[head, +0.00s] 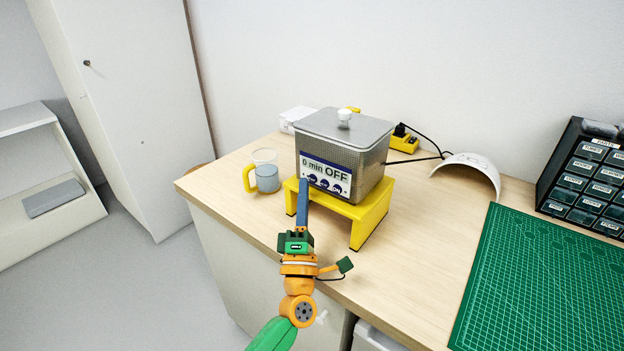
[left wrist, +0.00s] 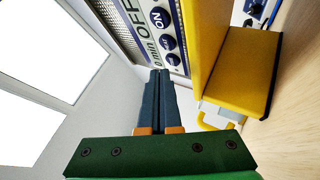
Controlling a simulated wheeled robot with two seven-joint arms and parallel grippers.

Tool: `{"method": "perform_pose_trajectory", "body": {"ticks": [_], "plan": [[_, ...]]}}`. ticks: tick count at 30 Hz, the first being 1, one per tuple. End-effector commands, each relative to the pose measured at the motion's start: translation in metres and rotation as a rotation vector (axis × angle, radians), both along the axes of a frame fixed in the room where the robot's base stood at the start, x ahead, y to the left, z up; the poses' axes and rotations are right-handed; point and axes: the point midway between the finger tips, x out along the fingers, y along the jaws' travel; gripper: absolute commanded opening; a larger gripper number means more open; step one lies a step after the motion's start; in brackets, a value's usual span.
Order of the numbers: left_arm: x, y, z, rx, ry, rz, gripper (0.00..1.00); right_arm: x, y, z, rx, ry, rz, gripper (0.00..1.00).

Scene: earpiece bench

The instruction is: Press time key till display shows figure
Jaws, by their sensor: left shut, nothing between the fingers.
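The metal ultrasonic cleaner (head: 368,155) has a front panel with a display (head: 326,168) reading "0 min OFF". A row of three round dark blue keys lies under the display. The left key (head: 312,178) is closest to my left gripper (head: 304,181); its label is too small to read. The right key reads "ON" in the left wrist view (left wrist: 159,17). My left gripper is shut and empty, its blue fingers pointing at the panel's left end. In the left wrist view its tips (left wrist: 160,72) are close to the nearest key (left wrist: 173,60); contact cannot be told. My right gripper is not in view.
The cleaner stands on a yellow stand (head: 372,212). A clear cup (head: 267,177) with a yellow handle stands left of it. A white curved shell (head: 470,173), a green mat (head: 545,285) and a drawer box (head: 590,180) lie to the right. Bare tabletop lies between stand and mat.

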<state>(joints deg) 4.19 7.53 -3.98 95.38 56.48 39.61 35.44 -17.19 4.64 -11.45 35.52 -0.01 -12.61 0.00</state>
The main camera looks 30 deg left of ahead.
Motion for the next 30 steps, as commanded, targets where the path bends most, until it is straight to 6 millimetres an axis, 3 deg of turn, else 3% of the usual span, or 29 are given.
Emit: {"method": "perform_pose_trajectory", "body": {"ticks": [30], "plan": [[0.013, -0.001, 0.000, 0.000, 0.000, 0.000, 0.00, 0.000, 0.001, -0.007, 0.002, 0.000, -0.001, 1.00]]}}
